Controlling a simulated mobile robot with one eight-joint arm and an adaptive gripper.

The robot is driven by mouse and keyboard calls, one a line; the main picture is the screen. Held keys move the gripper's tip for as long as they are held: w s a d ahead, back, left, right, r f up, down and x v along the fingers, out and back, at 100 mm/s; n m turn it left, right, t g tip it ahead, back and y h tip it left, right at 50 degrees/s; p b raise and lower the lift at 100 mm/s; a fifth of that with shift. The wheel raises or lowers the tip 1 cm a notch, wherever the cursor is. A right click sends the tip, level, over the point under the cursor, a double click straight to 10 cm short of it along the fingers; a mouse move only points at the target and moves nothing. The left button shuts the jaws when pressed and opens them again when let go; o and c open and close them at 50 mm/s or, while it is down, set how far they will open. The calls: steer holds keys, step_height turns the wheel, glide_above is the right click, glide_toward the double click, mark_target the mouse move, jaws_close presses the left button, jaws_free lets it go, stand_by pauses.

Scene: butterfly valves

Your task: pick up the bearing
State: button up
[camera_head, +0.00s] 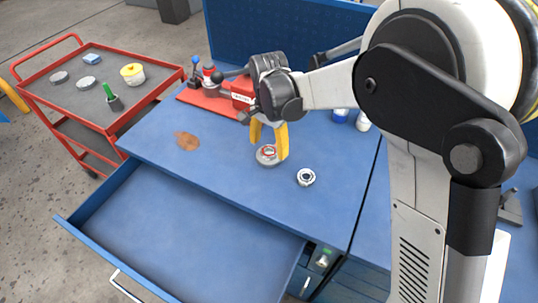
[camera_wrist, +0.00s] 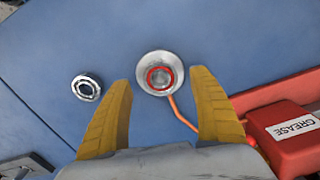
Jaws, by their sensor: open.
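A silver ring that looks like the bearing (camera_head: 306,177) lies flat on the blue workbench (camera_head: 225,165). It also shows at the left in the wrist view (camera_wrist: 86,88), outside the fingers. A round metal dish (camera_head: 260,161) with a red-rimmed ring (camera_head: 268,151) in its middle stands on the bench. In the wrist view, the dish (camera_wrist: 147,60) and red-rimmed ring (camera_wrist: 160,77) appear between the fingertips. My gripper (camera_head: 269,143) is open, with yellow fingers (camera_wrist: 161,82) pointing down over the dish. I cannot tell whether they touch it.
A red box labelled GREASE (camera_wrist: 292,135) stands close by, with a thin orange hose (camera_wrist: 183,116) running towards the dish. A brown stain (camera_head: 187,140) marks the bench. An open drawer (camera_head: 190,232) juts out in front. A red cart (camera_head: 100,95) stands at the left.

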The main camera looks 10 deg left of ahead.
step_height(320, 180, down, 2)
steer(key=shift+f, duration=0.2)
steer(key=shift+r, duration=0.1)
steer(key=c, duration=1.5)
steer(key=shift+o, duration=0.2)
steer(key=shift+r, duration=0.1)
